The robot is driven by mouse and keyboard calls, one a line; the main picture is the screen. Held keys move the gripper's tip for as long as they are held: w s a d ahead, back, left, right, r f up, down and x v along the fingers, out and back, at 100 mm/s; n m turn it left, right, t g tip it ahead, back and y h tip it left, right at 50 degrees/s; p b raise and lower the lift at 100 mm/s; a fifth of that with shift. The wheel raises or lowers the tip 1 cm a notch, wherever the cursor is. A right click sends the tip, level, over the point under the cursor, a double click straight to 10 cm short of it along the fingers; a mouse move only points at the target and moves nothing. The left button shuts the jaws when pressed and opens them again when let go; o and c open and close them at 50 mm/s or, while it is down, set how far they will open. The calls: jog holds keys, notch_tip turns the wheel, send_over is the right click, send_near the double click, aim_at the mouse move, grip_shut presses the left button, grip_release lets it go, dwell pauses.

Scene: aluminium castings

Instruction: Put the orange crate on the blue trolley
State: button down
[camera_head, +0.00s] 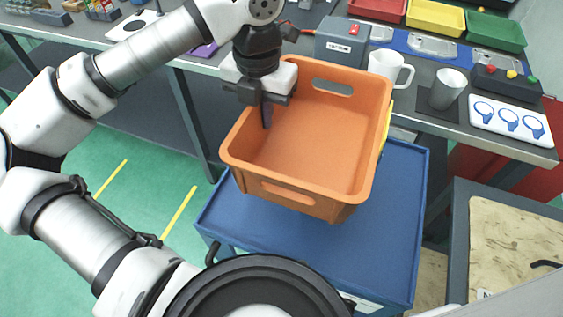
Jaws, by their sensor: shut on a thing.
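The orange crate (318,140) is empty and upright, slightly tilted in the picture, with a handle slot in its near wall and another in its far wall. My gripper (266,112) is at the crate's left wall, pointing down, with one finger showing inside the crate. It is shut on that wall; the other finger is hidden. The blue trolley (385,238) stands below and behind the crate, its flat top partly covered by it in this view. The crate appears above the trolley top; I cannot tell whether its underside touches it.
A grey workbench (500,142) runs behind the trolley, with a white mug (390,68), a grey cup (447,89), a grey box (342,42) and coloured trays (436,17). A dark-framed cart (515,240) stands close at right. Green floor is open at left.

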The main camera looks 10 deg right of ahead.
notch_tip(320, 180, down, 15)
jog(key=shift+f+p, duration=0.1)
jog(key=shift+p, duration=0.95)
jog(key=shift+f, duration=0.15)
jog(key=c, duration=2)
grip_release()
jog(key=shift+b, duration=0.3)
jog(key=o, duration=0.5)
jog(key=shift+c, duration=0.2)
notch_tip(320, 180, up, 12)
jog(key=shift+r+b, duration=0.15)
jog(key=shift+b, duration=0.45)
